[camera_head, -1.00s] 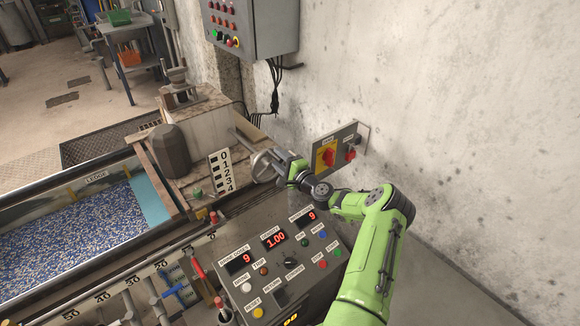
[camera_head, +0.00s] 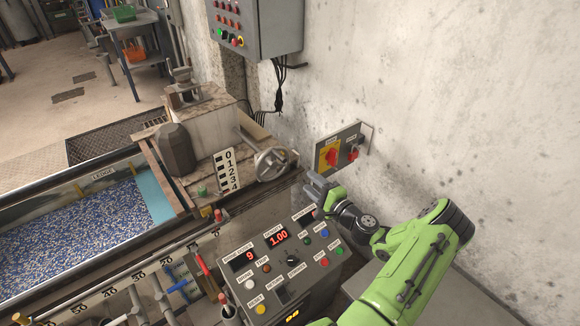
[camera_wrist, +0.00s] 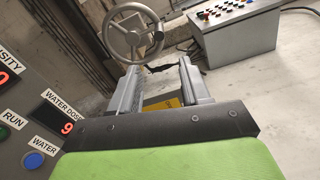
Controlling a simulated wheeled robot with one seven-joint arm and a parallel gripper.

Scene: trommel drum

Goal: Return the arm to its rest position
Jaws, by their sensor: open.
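My gripper (camera_head: 316,187) is at the end of the green arm, above the right edge of the control panel. In the wrist view its two grey fingers (camera_wrist: 158,82) stand apart with nothing held between them. The round metal handwheel (camera_head: 272,164) is up and left of the gripper, with clear space between them. It also shows beyond the fingers in the wrist view (camera_wrist: 132,32). The green forearm extends to the lower right, and my wrist hides part of the control panel's right side.
The control panel (camera_head: 280,262) with lit displays and buttons lies below and left of the gripper. A grey cabinet (camera_head: 252,25) hangs on the wall. A trough (camera_head: 75,185) of blue-white granules lies left.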

